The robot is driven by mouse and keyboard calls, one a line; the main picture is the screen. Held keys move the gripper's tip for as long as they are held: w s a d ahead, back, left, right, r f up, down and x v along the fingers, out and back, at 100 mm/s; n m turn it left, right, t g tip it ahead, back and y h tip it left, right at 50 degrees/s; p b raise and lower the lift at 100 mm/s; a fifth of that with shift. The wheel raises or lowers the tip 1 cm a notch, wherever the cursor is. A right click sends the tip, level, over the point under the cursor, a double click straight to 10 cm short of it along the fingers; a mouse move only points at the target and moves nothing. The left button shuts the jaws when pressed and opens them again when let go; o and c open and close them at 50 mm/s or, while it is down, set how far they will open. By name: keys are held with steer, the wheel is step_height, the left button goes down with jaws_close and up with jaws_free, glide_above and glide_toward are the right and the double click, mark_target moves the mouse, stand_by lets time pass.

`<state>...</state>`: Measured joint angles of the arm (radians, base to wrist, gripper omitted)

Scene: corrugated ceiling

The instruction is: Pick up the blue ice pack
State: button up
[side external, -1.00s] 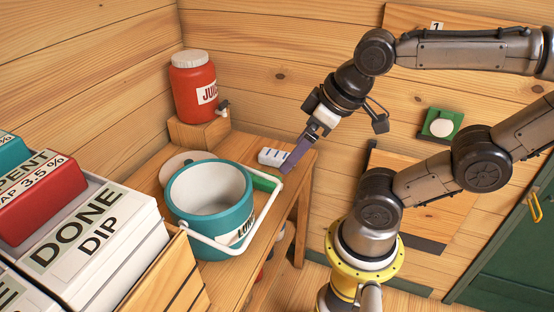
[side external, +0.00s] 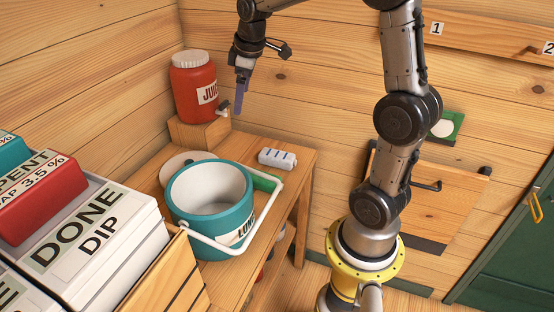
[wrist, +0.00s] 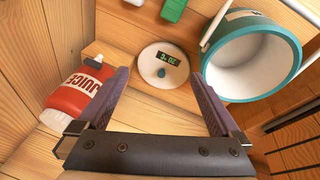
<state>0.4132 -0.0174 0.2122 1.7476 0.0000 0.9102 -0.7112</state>
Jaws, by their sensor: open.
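I cannot make out a clearly blue ice pack in either view. A small white block with blue marks (side external: 277,158) lies on the wooden bench near its back right edge; I cannot tell whether it is the pack. A green block (side external: 266,182) lies beside the cooler, partly hidden by its handle; it also shows at the top of the wrist view (wrist: 173,10). The teal cooler (side external: 218,228) stands open, its visible white inside looking empty. My gripper (side external: 238,112) is open and empty, pointing down above the bench, in front of the red juice jug. Its spread fingers frame the wrist view (wrist: 158,74).
The red juice jug (side external: 192,90) stands on a wooden block (side external: 200,133) at the back. A round white disc with a display (wrist: 153,58) lies between jug and cooler. The cooler's white handle (side external: 274,205) sticks out rightward. Stacked boxes (side external: 90,240) fill the left.

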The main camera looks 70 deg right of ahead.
steer(key=w+d+f+m+g, duration=0.1)
steer(key=d+f+g, duration=0.1)
steer(key=d+f, duration=0.55)
steer(key=m+g+y, duration=0.1)
steer(key=m, duration=0.1)
glide_above(277, 154)
step_height(277, 154, down, 9)
step_height(277, 154, down, 7)
steer(key=shift+w+a+f, duration=0.1)
steer(key=shift+f, duration=2.7)
jaws_close()
